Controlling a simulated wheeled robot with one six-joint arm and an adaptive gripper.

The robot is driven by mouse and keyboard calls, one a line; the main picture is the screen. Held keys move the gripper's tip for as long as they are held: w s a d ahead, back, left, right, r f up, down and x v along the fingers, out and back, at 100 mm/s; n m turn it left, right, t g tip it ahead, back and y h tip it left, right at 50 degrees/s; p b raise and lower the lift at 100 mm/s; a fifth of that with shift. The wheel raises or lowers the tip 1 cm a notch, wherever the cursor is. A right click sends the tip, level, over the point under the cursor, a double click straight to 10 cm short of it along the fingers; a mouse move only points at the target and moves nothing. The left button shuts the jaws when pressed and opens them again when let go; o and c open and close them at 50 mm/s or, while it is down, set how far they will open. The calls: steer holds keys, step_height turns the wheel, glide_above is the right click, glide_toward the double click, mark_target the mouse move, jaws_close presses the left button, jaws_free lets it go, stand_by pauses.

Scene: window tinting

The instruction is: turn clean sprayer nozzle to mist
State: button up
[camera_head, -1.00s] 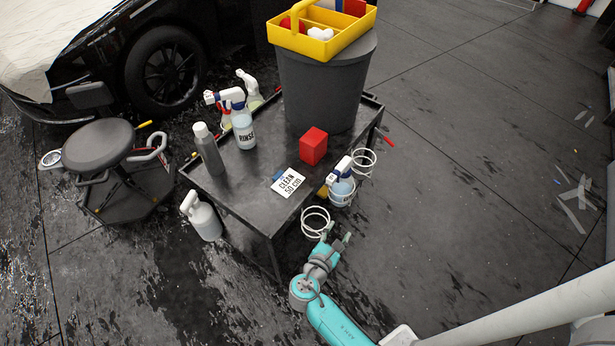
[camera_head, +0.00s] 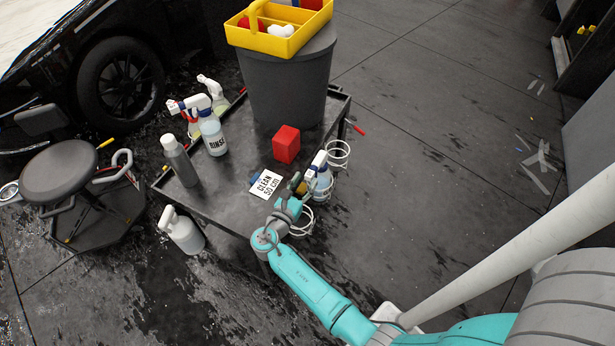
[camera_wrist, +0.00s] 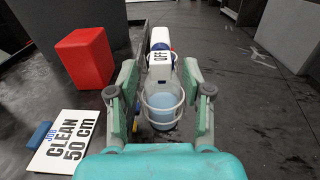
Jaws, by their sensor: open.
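The clean sprayer (camera_head: 323,181), with light blue liquid and a white and blue head, stands in a white ring holder on the cart's right side. Its bottle (camera_wrist: 162,103) shows in the wrist view. The white nozzle (camera_wrist: 160,38) faces my camera, with the word OFF (camera_wrist: 160,57) upright on it. My gripper (camera_wrist: 158,70) is open, with one finger on each side of the sprayer in the wrist view. I cannot tell whether either finger touches it.
The dark cart (camera_head: 235,190) carries a red block (camera_head: 287,144), a CLEAN 50 cm card (camera_head: 266,184), a RINSE sprayer (camera_head: 213,133), a grey bottle (camera_head: 180,160) and a bin (camera_head: 287,90) under a yellow caddy (camera_head: 285,38). Empty rings (camera_head: 338,153) hang beside the sprayer.

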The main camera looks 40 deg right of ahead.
mark_target(310, 175)
steer(key=shift+x, duration=1.35)
steer(key=shift+c, duration=0.2)
jaws_close()
